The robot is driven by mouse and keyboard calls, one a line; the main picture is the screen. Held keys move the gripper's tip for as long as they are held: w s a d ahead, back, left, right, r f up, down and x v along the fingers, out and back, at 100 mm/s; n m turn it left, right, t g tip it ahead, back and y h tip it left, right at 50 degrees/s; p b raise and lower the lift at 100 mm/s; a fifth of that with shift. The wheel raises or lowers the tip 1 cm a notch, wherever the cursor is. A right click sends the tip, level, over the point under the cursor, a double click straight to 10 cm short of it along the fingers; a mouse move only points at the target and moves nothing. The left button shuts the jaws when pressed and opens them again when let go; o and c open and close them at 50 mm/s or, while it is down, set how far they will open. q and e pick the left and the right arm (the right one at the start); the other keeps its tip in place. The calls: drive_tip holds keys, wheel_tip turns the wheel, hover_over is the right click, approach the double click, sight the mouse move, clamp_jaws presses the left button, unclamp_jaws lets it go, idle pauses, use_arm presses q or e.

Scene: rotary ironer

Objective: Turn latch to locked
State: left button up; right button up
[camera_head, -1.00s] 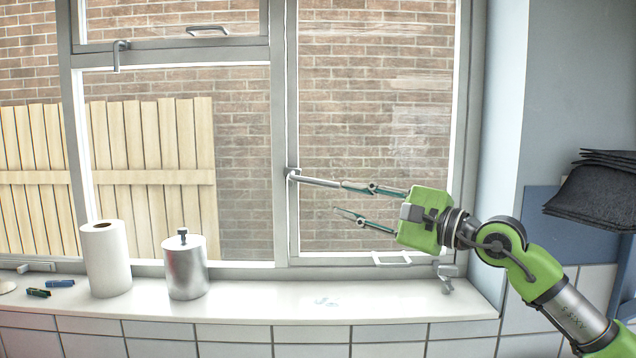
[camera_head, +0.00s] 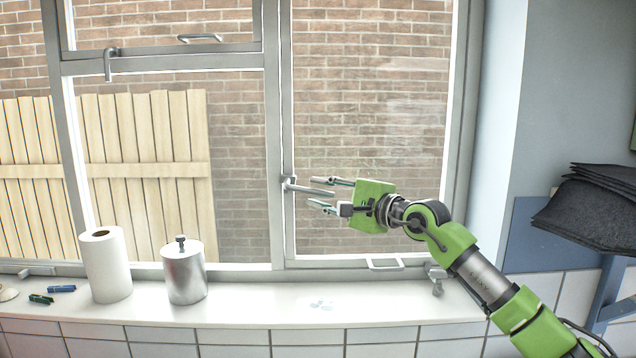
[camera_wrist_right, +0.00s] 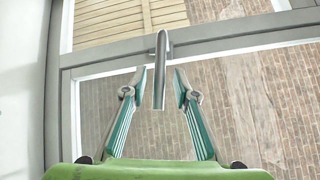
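The window latch (camera_head: 300,187) is a grey metal handle on the upright bar between the panes. Its lever points right and slightly down, roughly horizontal. My right gripper (camera_head: 312,190) is open, with one finger above the lever and one below it. In the right wrist view, the latch lever (camera_wrist_right: 160,80) lies between the two open fingertips of my right gripper (camera_wrist_right: 160,76), with a gap showing on each side. My left gripper is out of view.
A paper roll (camera_head: 106,265) and a metal canister (camera_head: 184,272) stand on the white sill (camera_head: 250,308), with pegs (camera_head: 60,289) at the left. Other window fittings are an upper-left handle (camera_head: 109,64) and a bottom stay (camera_head: 385,264). Dark folded cloths (camera_head: 590,215) sit at the right.

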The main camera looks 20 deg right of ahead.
drive_tip(key=shift+w+a+f, duration=0.1)
drive_tip(key=shift+w+a, duration=0.15)
drive_tip(key=shift+w, duration=0.2)
drive_tip(key=shift+c, duration=0.4)
clamp_jaws()
